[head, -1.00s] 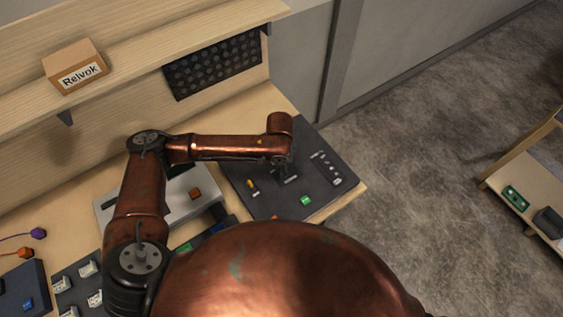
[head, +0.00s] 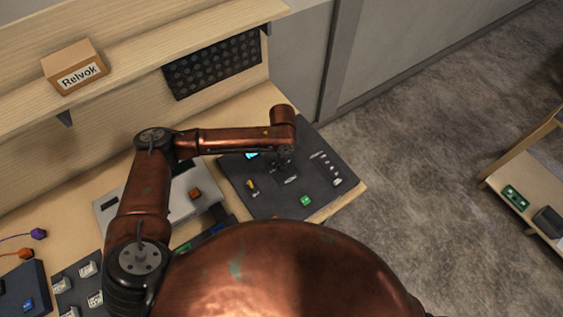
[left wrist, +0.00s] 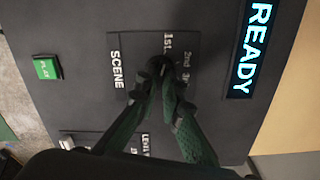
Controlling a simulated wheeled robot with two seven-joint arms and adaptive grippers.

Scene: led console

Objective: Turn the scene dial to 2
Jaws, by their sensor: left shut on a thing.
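The scene dial (left wrist: 156,66) is a dark knob on the dark console panel (left wrist: 85,25), beside the white word SCENE in the left wrist view. Small position labels, partly covered, stand around it. My left gripper (left wrist: 161,76) has its green-padded fingers closed together on the dial; they hide much of it, so I cannot read where it points. In the head view my left gripper (head: 281,160) reaches down to the console (head: 265,204) from above. A screen (left wrist: 250,48) reads READY in cyan letters. My right gripper is not in view.
A green button (left wrist: 47,68) sits on the same panel, with a yellow-tipped lever (head: 251,186) and several white sliders (head: 326,166) also on it. A grey box with an orange button (head: 194,193) stands to the left. A Relvok carton (head: 75,67) is on the shelf.

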